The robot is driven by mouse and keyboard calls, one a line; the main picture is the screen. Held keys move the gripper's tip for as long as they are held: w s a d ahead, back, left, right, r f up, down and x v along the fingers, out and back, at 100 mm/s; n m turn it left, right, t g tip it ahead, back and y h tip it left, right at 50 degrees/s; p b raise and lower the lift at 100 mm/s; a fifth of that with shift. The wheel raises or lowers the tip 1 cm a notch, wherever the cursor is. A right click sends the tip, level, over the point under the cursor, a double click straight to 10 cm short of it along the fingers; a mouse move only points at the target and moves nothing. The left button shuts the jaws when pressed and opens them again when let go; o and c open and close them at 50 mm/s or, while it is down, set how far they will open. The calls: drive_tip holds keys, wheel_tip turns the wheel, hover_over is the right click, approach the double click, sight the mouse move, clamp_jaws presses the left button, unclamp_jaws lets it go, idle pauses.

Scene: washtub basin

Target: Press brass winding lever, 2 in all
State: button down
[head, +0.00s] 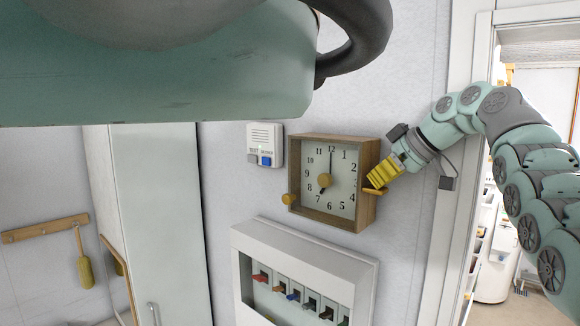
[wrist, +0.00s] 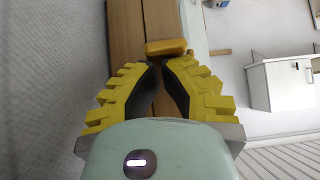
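A wooden box clock (head: 367,210) with a white dial hangs on the wall in the head view. A brass-yellow lever (head: 374,191) sticks out of its right side. In the wrist view the lever (wrist: 166,47) shows just past my fingertips, in front of the wooden side of the clock (wrist: 127,35). My gripper (head: 373,181), with yellow ridged fingers, is at the clock's right side, close above the lever. In the wrist view its fingertips (wrist: 156,68) are together with nothing seen between them. I cannot tell whether they touch the lever.
A brass knob (head: 289,199) sticks out at the clock's lower left. A white box with buttons (head: 264,134) is at upper left. A white breaker panel (head: 355,272) with several coloured switches is below. A doorway is at right.

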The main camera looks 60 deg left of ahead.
wheel_tip(320, 180, up, 3)
drive_tip(key=shift+s+a+f+p, duration=0.1)
drive_tip(key=shift+s+f+p, duration=0.1)
drive_tip(key=shift+p, duration=0.1)
drive_tip(key=shift+w+d+f+b, duration=0.2)
drive_tip(key=shift+w+f+b, duration=0.15)
drive_tip(key=shift+b, duration=0.75)
drive_tip(key=shift+d+r+b, duration=0.15)
drive_tip(key=shift+d+b, duration=0.15)
drive_tip(key=shift+b, duration=0.25)
drive_tip(key=p+v, duration=0.2)
drive_tip(key=v, duration=0.7)
drive_tip(key=shift+r, duration=0.2)
drive_tip(key=c, duration=1.6)
unclamp_jaws()
clamp_jaws()
